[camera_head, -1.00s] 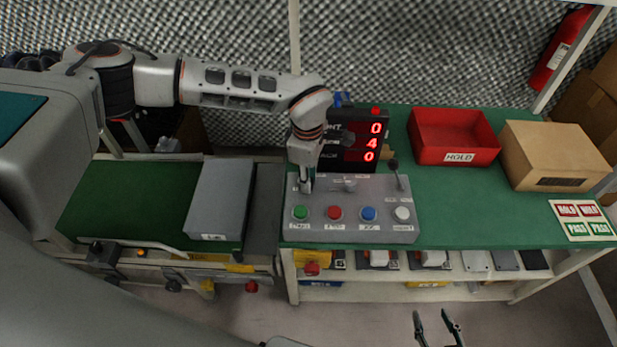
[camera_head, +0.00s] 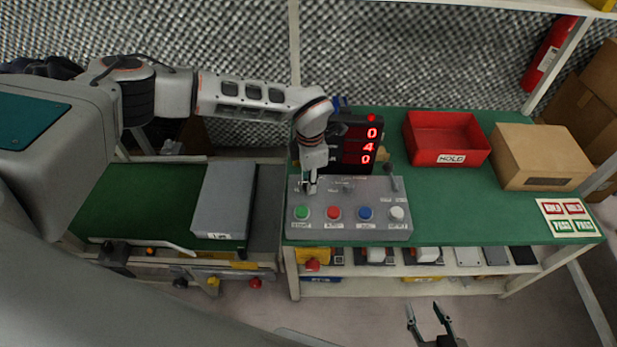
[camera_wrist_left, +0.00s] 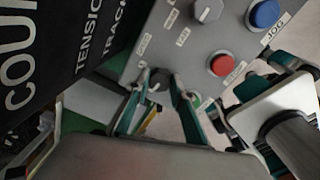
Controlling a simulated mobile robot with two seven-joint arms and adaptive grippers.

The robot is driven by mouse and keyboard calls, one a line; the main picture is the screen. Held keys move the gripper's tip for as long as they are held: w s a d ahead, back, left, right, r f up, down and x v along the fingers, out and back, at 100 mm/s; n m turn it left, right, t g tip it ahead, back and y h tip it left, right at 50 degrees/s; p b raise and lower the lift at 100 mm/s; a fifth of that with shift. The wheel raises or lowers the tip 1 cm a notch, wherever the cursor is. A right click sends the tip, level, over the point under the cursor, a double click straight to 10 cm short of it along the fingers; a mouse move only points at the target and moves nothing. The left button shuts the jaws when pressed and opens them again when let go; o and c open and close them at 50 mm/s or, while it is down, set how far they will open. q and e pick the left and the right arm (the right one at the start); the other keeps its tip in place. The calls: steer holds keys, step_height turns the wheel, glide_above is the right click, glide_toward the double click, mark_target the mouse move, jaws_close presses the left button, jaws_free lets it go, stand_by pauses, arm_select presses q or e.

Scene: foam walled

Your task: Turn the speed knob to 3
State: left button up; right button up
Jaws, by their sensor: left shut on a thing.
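The grey control box (camera_head: 350,218) stands on the green bench. My left gripper (camera_head: 309,188) reaches down onto its back left part. In the left wrist view, the left fingers (camera_wrist_left: 158,98) are closed around a grey knob (camera_wrist_left: 158,78) on the panel; its pointer and scale cannot be read. A second knob (camera_wrist_left: 208,10) with a white pointer line shows on the panel, clear of the fingers. My right gripper (camera_head: 430,318) is open and empty, low in front of the bench.
A display (camera_head: 360,145) behind the box shows red digits 0, 4, 0. Green, red, blue and white buttons (camera_head: 365,213) line the box front, with a lever (camera_head: 392,177) at its right. A red HOLD bin (camera_head: 446,158) and a cardboard box (camera_head: 548,185) stand to the right.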

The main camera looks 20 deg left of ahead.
arm_select(q)
steer(key=shift+o, duration=0.2)
steer(key=shift+n+p, duration=0.4)
steer(key=shift+n, duration=0.6)
arm_select(e)
steer(key=shift+w+r, duration=0.15)
steer(key=shift+r, duration=0.35)
steer(key=shift+w+r, duration=0.15)
steer(key=shift+r, duration=0.35)
arm_select(q)
steer(key=o, duration=1.1)
arm_select(e)
steer(key=shift+s+f, duration=0.1)
steer(key=shift+f, duration=0.15)
arm_select(q)
steer(key=shift+r, duration=0.1)
arm_select(e)
steer(key=shift+d+r, duration=0.1)
steer(key=shift+d, duration=0.05)
arm_select(q)
step_height(320, 180, up, 12)
steer(key=shift+s+d, duration=0.1)
steer(key=shift+d, duration=0.05)
